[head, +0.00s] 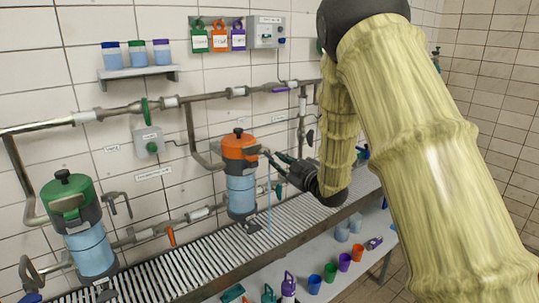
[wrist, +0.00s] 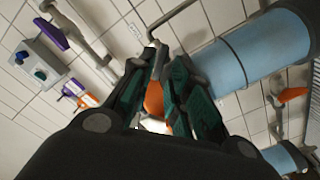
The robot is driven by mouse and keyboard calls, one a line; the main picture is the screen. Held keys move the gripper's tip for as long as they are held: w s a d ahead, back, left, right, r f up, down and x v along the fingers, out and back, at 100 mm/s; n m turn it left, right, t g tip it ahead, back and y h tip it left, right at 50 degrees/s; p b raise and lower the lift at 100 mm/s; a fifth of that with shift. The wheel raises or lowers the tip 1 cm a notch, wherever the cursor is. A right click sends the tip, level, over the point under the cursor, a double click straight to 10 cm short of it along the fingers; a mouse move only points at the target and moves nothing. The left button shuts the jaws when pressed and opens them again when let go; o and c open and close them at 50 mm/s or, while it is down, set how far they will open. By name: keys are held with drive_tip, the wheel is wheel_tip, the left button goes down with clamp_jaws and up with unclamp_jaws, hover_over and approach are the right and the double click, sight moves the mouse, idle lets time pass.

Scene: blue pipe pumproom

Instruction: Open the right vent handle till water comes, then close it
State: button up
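The right vessel has an orange lid (head: 240,148) with a black knob and a clear blue body (head: 241,196); its blue body also fills the upper right of the wrist view (wrist: 255,50). A thin pale-blue stream of water (head: 269,208) falls beside its right side. My gripper (head: 272,157) reaches in from the right to the vent beside the lid. In the wrist view my gripper (wrist: 164,58) has its green-black fingers close together around the dark vent handle (wrist: 158,62). The fingers partly hide the handle.
A green-lidded vessel (head: 72,200) stands at the left. Pipes with valves run along the tiled wall. A slatted drain shelf (head: 170,268) lies below, with several cups on the lower shelf (head: 310,290). Coloured tags (head: 218,38) hang above.

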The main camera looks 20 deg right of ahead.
sight(271, 158)
drive_tip(key=shift+p+x, duration=0.75)
drive_tip(key=shift+x, duration=2.4)
drive_tip(key=shift+f, duration=0.1)
clamp_jaws()
